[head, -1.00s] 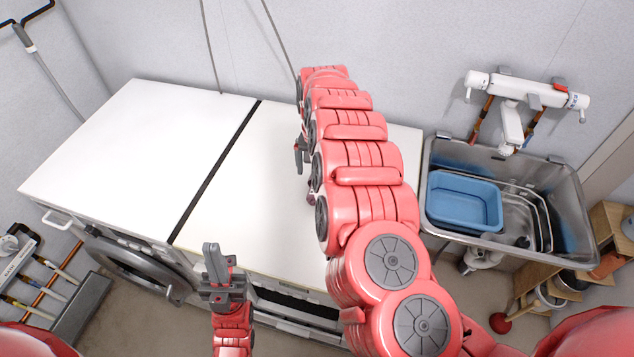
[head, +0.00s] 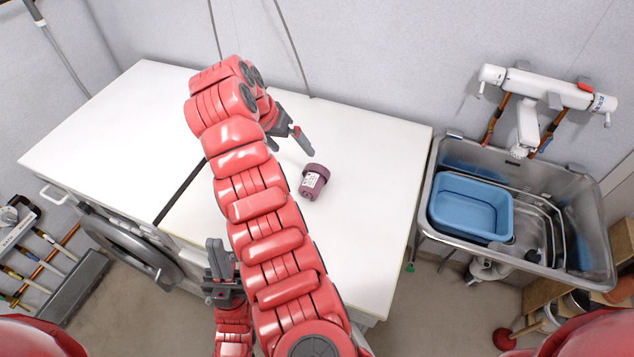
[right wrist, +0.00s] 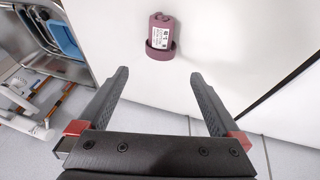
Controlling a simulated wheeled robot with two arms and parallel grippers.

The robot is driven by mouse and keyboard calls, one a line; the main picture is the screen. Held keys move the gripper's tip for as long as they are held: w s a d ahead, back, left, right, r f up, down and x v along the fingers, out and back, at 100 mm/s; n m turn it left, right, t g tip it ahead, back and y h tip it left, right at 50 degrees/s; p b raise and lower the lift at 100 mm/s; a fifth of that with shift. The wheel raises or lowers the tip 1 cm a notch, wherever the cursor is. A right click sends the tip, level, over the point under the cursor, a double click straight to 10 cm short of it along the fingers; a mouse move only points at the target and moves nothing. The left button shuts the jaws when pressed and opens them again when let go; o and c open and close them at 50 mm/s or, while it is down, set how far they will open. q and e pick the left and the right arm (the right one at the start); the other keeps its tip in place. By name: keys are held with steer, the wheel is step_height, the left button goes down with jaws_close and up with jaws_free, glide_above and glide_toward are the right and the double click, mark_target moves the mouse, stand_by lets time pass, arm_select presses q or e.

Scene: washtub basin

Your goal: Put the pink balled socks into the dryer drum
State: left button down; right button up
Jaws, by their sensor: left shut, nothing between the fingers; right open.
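I see no pink balled socks in either view now. A round grey door (head: 122,250) stands at the front of the left white-topped machine (head: 115,125); I cannot tell whether this machine is the dryer, and no drum interior shows. My left gripper (head: 217,250) is shut and empty, pointing up in front of the machines, partly beside my right arm. My right gripper (head: 293,130) is open and empty above the right machine's white top (head: 365,180). The right wrist view shows its two spread fingers (right wrist: 160,75) with nothing between them.
A dark purple labelled container (head: 313,182) lies on the right machine's top, near my right gripper; it also shows in the right wrist view (right wrist: 161,36). A metal sink (head: 431,200) with a blue basin (head: 470,207) stands at the right. My right arm hides much of the machines' front.

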mark_target(312, 171)
steer(key=p+x, duration=0.2)
steer(key=x, duration=0.9)
steer(key=shift+f, duration=0.2)
steer(key=shift+w+d+f+p, duration=0.15)
steer(key=shift+f+p, duration=0.2)
steer(key=shift+p, duration=0.15)
steer(key=p+x, duration=0.1)
steer(key=x, duration=0.2)
steer(key=shift+w, duration=0.1)
steer(key=shift+p+x, duration=0.4)
steer(key=shift+x, duration=0.35)
steer(key=c, duration=1.3)
steer(key=shift+r, duration=0.1)
